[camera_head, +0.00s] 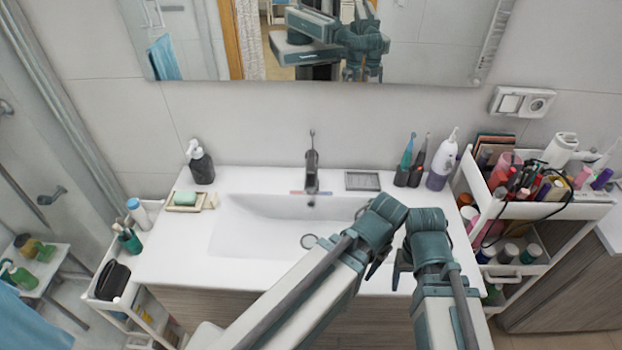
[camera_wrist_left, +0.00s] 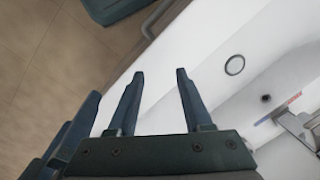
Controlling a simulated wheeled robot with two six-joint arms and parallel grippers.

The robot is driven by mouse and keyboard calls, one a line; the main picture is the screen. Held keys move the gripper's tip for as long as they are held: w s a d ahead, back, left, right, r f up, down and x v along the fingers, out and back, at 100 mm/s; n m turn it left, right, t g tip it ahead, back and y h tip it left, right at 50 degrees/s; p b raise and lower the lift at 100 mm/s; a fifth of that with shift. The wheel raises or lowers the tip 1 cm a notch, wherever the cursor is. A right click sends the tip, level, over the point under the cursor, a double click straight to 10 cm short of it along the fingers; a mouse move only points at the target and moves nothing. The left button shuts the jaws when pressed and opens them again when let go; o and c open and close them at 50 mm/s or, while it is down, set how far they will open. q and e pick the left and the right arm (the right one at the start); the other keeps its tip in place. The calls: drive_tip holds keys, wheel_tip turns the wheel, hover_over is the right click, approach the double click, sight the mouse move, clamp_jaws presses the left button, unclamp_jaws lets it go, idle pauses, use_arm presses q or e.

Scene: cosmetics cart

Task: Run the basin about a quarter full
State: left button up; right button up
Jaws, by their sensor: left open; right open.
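The white basin (camera_head: 250,232) is set in a white counter; its floor looks bare, with no water visible. A round drain ring (camera_head: 309,241) shows on its floor. The dark grey faucet (camera_head: 312,168) stands upright behind the basin, its thin lever on top, with a red and blue mark at its base. No stream shows below the spout. The faucet also shows at the right of the left wrist view (camera_wrist_left: 296,128). My left gripper (camera_wrist_left: 157,73) is open and empty over the basin's front rim. My right gripper (camera_head: 400,268) is open, close beside it, partly hidden.
A soap dish (camera_head: 188,207) and pump bottle (camera_head: 201,165) stand left on the counter. A grey tray (camera_head: 362,181), toothbrushes and a white bottle (camera_head: 441,160) stand right. A crowded cart (camera_head: 540,210) is at the right. The basin's left side is clear.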

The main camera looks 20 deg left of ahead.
use_arm(q)
drive_tip(key=shift+o, duration=1)
drive_tip(key=shift+r, duration=0.1)
wheel_tip(320, 180, up, 22)
drive_tip(key=n+h+p, duration=0.1)
drive_tip(key=n+p, duration=0.7)
drive_tip(key=p, duration=1.4)
hover_over(311, 167)
drive_tip(key=shift+s+f, duration=0.1)
drive_tip(key=shift+f, duration=0.1)
drive_tip(key=shift+f, duration=0.1)
wheel_tip(311, 167, down, 14)
drive_tip(key=b, duration=1.4)
drive_tip(key=shift+r, duration=0.2)
